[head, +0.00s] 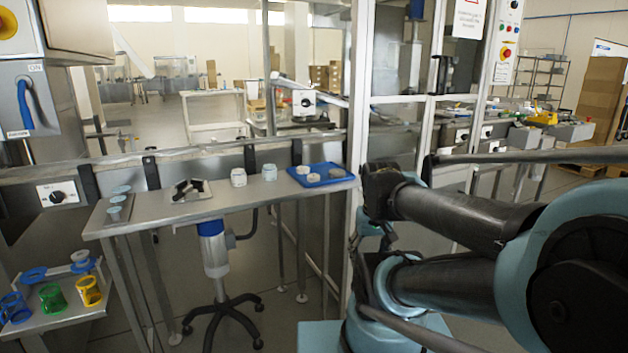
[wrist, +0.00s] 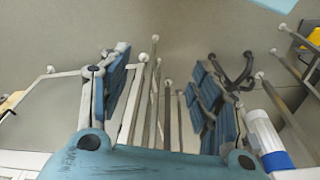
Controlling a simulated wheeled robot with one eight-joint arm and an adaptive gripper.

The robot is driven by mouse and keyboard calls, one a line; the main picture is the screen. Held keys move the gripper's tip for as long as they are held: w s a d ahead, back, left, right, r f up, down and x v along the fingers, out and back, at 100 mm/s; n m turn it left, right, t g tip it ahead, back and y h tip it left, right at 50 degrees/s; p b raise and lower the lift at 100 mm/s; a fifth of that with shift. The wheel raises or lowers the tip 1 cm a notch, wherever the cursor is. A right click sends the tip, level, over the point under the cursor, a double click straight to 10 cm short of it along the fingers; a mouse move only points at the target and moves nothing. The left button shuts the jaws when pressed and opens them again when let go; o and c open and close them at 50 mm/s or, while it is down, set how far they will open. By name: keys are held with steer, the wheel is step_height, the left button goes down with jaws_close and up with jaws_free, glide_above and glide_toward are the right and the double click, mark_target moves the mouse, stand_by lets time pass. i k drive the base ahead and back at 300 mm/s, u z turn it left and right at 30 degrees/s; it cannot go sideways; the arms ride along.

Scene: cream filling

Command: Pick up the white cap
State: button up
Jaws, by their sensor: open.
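A blue tray (head: 336,182) lies at the right end of the steel table. It holds small round pieces: a whitish cap (head: 303,170), another pale cap (head: 313,178) and a greyer one (head: 336,172). Which is the white cap is hard to tell at this size. My gripper (wrist: 160,95) is open in the wrist view, its blue-padded fingers wide apart with nothing between them. No cap shows in the wrist view. In the head view my arm is right of the table, apart from the tray.
The steel table (head: 218,204) also bears a white jar (head: 238,177), a light blue jar (head: 269,171), a plate with black parts (head: 187,189) and light blue caps (head: 114,206). A rail runs behind it. A white frame post (head: 357,100) stands beside the tray.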

mark_target(311, 178)
steer(key=u, duration=1.15)
steer(key=k, duration=1.2)
steer(key=z, duration=0.95)
steer(key=i, duration=1)
steer(key=u, duration=0.05)
